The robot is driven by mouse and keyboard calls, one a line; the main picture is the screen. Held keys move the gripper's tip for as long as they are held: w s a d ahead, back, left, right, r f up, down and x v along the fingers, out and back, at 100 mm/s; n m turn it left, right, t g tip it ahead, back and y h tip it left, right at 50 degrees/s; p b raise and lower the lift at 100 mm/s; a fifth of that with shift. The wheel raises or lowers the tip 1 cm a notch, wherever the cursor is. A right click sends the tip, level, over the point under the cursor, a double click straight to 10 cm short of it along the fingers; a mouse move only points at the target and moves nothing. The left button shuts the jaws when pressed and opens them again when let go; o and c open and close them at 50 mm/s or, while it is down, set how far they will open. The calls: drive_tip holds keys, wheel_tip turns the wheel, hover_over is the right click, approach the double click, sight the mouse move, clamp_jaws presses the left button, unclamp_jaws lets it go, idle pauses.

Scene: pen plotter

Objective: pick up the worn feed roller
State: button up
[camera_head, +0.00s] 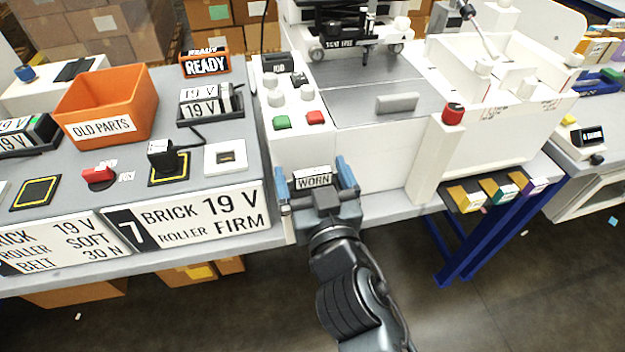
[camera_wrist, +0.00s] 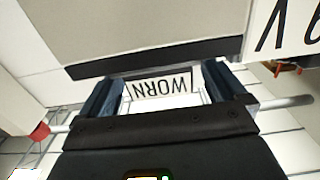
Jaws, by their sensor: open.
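A white plate reading WORN (camera_head: 314,180) marks the worn feed roller at the front of the white machine. The roller's own body cannot be clearly told apart from the plate and my gripper. My gripper (camera_head: 313,168) is open, with one blue finger on each side of the plate. In the wrist view the plate (camera_wrist: 160,86) shows upside down between the two fingers of my gripper (camera_wrist: 162,84), with a gap of white at its right. I cannot tell whether either finger touches anything.
An orange OLD PARTS bin (camera_head: 107,108) stands on the grey bench at left. A large BRICK 19 V sign (camera_head: 195,222) hangs along the bench front, close left of my gripper. A white block (camera_head: 434,160) juts from the machine at right. Open floor lies in front.

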drive_tip(key=shift+c, duration=0.2)
drive_tip(key=c, duration=1)
drive_tip(key=shift+c, duration=0.3)
